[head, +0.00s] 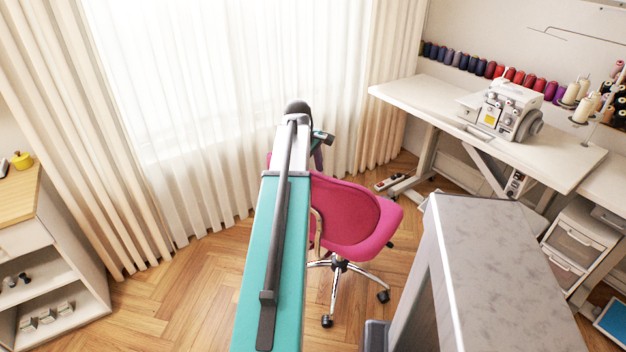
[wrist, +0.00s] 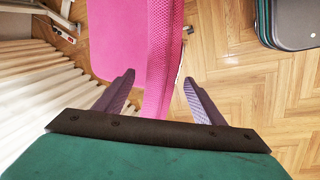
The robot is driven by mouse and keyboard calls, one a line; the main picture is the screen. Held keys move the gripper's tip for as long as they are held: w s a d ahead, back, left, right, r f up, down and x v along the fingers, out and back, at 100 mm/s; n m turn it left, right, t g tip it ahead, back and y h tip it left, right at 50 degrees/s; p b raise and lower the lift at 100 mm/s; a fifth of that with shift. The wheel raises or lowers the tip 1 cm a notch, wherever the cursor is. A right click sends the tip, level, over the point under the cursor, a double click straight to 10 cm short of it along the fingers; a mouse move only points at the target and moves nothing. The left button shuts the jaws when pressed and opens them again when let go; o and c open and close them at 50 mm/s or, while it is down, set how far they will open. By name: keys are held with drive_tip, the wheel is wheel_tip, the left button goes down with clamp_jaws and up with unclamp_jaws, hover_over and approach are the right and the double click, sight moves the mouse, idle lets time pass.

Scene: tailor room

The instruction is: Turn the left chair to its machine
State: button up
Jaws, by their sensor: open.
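The pink swivel chair (head: 372,240) stands on the wood floor in the middle of the head view, on a chrome wheeled base. My arm hides part of it. A white sewing machine (head: 505,110) sits on the white table (head: 440,98) to the chair's right. My gripper (head: 319,155) is at the chair, largely hidden by my arm in the head view. In the wrist view my open gripper (wrist: 158,78) has one finger on each side of the backrest's edge (wrist: 166,50), which runs between them. The pink seat (wrist: 118,35) lies beyond. I cannot tell whether a finger touches.
White curtains (head: 190,110) hang close behind and left of the chair. The table's leg (head: 415,170) and a pedal (head: 388,183) are on the floor right of the chair. A white shelf unit (head: 70,270) stands at left. Open floor (head: 170,300) lies between it and the chair.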

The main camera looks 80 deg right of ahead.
drive_tip(key=shift+x, duration=1.85)
